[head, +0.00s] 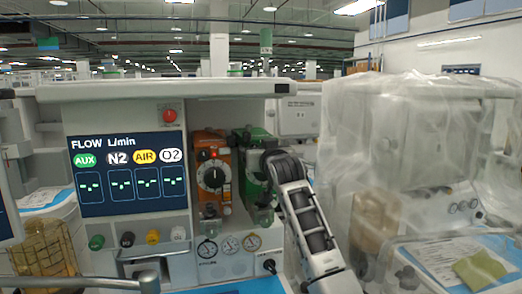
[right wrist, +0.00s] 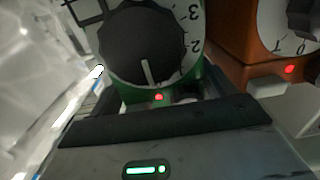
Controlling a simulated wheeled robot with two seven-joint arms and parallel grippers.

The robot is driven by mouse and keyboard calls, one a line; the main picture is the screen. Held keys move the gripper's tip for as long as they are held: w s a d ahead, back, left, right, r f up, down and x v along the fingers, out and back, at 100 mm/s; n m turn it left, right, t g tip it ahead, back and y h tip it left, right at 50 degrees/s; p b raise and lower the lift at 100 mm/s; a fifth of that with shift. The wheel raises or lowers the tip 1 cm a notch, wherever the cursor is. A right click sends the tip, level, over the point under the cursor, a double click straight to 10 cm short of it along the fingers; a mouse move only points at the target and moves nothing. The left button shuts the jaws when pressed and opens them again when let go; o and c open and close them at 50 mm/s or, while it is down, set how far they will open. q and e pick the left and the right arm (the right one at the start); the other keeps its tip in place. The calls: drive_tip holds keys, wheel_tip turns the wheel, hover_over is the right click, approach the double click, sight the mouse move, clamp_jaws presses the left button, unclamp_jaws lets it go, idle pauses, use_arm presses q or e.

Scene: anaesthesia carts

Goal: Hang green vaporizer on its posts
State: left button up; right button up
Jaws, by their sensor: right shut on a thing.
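The green vaporizer (head: 242,146) stands upright in the cart's bay, just right of the orange vaporizer (head: 213,160). My right gripper (head: 266,162) is at its front right side and shut on it, covering much of its front. In the right wrist view the green vaporizer (right wrist: 194,76) shows its black dial and white number ring close ahead of the dark gripper (right wrist: 165,116). The fingertips' contact is partly hidden there. The posts behind the vaporizer are hidden, so I cannot tell whether it sits on them. My left gripper is not in view.
The orange vaporizer also shows close by in the right wrist view (right wrist: 232,45). A flow screen (head: 130,172) is left of the bay. Gauges (head: 229,244) and knobs sit below. A plastic-covered cart (head: 400,140) stands close on the right, with a tray (head: 400,252) in front.

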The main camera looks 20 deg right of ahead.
drive_tip(key=o, duration=2)
drive_tip(key=shift+s+r, duration=0.15)
drive_tip(key=shift+r, duration=0.25)
drive_tip(key=shift+c, duration=0.2)
drive_tip(key=shift+f, duration=0.6)
use_arm(q)
drive_tip(key=b, duration=0.1)
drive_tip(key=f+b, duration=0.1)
drive_tip(key=b, duration=0.1)
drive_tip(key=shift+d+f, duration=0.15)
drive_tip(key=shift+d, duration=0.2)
use_arm(e)
drive_tip(key=s+a, duration=0.2)
drive_tip(key=s, duration=1.3)
drive_tip(key=shift+s+a+r, duration=0.25)
drive_tip(key=shift+s+r, duration=0.15)
drive_tip(key=shift+f, duration=0.1)
